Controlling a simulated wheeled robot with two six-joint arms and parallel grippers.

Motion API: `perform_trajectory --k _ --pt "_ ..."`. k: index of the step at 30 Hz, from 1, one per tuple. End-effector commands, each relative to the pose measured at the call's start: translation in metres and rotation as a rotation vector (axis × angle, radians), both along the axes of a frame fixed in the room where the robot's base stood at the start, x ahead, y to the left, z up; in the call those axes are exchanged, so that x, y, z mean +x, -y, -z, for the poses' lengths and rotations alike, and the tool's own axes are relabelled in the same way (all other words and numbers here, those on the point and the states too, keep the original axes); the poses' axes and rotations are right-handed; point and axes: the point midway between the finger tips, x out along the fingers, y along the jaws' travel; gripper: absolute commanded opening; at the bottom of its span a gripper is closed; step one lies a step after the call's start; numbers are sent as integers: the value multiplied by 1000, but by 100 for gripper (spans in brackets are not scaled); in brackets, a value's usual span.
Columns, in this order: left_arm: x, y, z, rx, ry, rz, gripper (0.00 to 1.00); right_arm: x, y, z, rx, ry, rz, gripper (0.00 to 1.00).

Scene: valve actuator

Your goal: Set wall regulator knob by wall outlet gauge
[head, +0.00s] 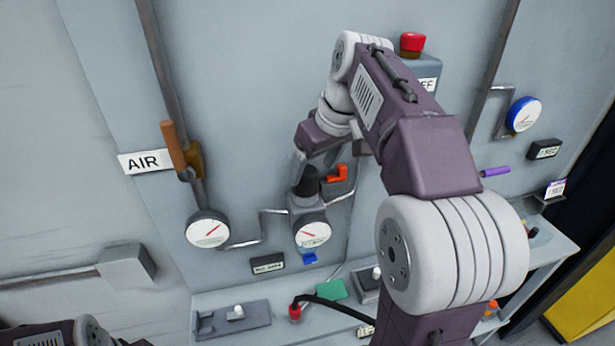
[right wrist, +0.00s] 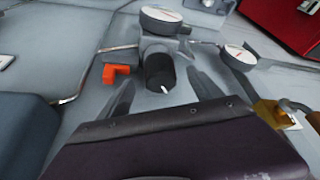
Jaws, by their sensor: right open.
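The wall regulator has a black knob (head: 305,182) with a white mark, which also shows in the right wrist view (right wrist: 160,72). A round white gauge (head: 312,232) with a red needle sits at the regulator's front; it shows edge-on in the right wrist view (right wrist: 161,18). A second gauge (head: 207,229) stands to the left on the pipe. The scale figures are too small to read. My right gripper (right wrist: 160,84) is open, one finger to each side of the knob, with gaps visible. My left gripper is out of view; only arm parts show at bottom left.
An orange-red lever (head: 337,173) sits close beside the knob. An orange-handled valve (head: 174,147) stands by the AIR label (head: 146,161). A blue-rimmed gauge (head: 523,114) and a red button (head: 412,43) are to the right. A shelf (head: 270,297) with small parts runs below.

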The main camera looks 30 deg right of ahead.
Motion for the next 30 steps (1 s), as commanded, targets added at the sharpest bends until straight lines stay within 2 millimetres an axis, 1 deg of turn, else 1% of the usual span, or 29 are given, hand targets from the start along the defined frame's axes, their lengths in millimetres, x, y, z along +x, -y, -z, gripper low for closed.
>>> perform_trajectory --k 1,3,6,10,16,17,18,20,21,23,24,30 --pt "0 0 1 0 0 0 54 4 -1 11 2 -4 -2 75" --pt "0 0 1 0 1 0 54 8 -2 23 2 -5 -1 75" --pt "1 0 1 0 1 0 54 14 -3 34 1 -2 0 75" --pt "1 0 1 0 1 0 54 18 -3 41 2 -1 -1 75" --pt "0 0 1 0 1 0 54 18 -3 42 1 0 0 75" --pt "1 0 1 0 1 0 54 18 -3 42 1 0 0 72" --pt "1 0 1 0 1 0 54 18 -3 42 1 0 0 61" --pt "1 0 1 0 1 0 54 18 -3 41 1 0 0 44" --pt "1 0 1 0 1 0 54 18 -3 41 1 0 0 33" --pt "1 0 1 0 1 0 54 18 -3 41 0 1 0 16" --pt "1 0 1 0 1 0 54 18 -3 41 1 1 0 13" --pt "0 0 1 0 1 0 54 18 -3 41 1 1 1 12"
